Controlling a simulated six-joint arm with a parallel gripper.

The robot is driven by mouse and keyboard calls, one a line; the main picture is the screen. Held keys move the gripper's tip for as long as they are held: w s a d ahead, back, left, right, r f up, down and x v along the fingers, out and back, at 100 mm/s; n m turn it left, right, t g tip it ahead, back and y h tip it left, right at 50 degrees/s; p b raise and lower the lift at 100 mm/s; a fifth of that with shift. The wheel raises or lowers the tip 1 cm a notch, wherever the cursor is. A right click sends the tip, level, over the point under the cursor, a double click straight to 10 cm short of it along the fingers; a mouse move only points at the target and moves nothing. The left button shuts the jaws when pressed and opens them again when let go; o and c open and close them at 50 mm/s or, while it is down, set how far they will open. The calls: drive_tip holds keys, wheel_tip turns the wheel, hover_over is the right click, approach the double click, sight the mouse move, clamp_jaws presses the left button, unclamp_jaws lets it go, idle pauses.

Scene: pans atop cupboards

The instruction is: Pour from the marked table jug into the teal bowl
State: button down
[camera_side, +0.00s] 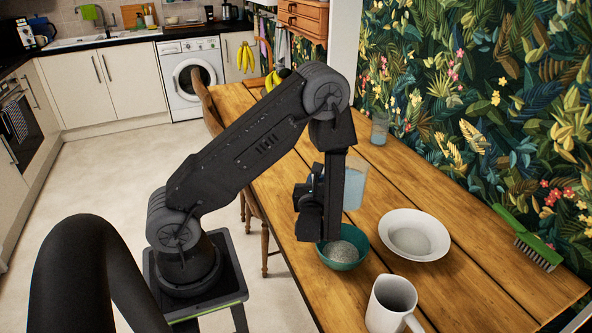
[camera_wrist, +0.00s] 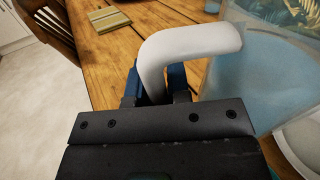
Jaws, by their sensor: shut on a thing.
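A clear jug (camera_side: 355,184) with pale blue contents shows partly behind my arm in the side view, above the table and close to the teal bowl. My gripper (camera_wrist: 155,86) is shut on the jug's white handle (camera_wrist: 188,44). The jug's see-through wall (camera_wrist: 250,85) fills the right of the wrist view. It looks about upright; its mark and its base are hidden. The teal bowl (camera_side: 357,262) stands on the table just below my gripper, with grey grainy stuff in it.
A wide white bowl (camera_side: 432,250) stands right of the teal bowl. A glass (camera_side: 379,131) and bananas (camera_side: 272,80) are farther back. The wooden table (camera_side: 470,285) is clear between.

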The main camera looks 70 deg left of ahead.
drive_tip(key=s+d, duration=0.2)
drive_tip(key=d, duration=0.6)
drive_tip(key=s+d, duration=0.1)
drive_tip(key=d, duration=0.8)
drive_tip(key=shift+s+n+h, duration=0.3)
drive_tip(key=shift+s, duration=0.1)
drive_tip(key=shift+a+f+n+g+h, duration=0.1)
drive_tip(key=shift+f+n+g+h, duration=0.2)
drive_tip(key=shift+n+h, duration=0.45)
drive_tip(key=shift+d+f+n+g+h, duration=0.1)
drive_tip(key=shift+f+n+g+h, duration=0.25)
drive_tip(key=shift+h, duration=0.65)
drive_tip(key=shift+a+f+n+g+h, duration=0.15)
drive_tip(key=shift+f+n+h, duration=0.25)
drive_tip(key=shift+n+h, duration=0.45)
drive_tip(key=shift+d+f+n+h, duration=0.3)
drive_tip(key=shift+f+h, duration=0.3)
drive_tip(key=shift+f, duration=0.35)
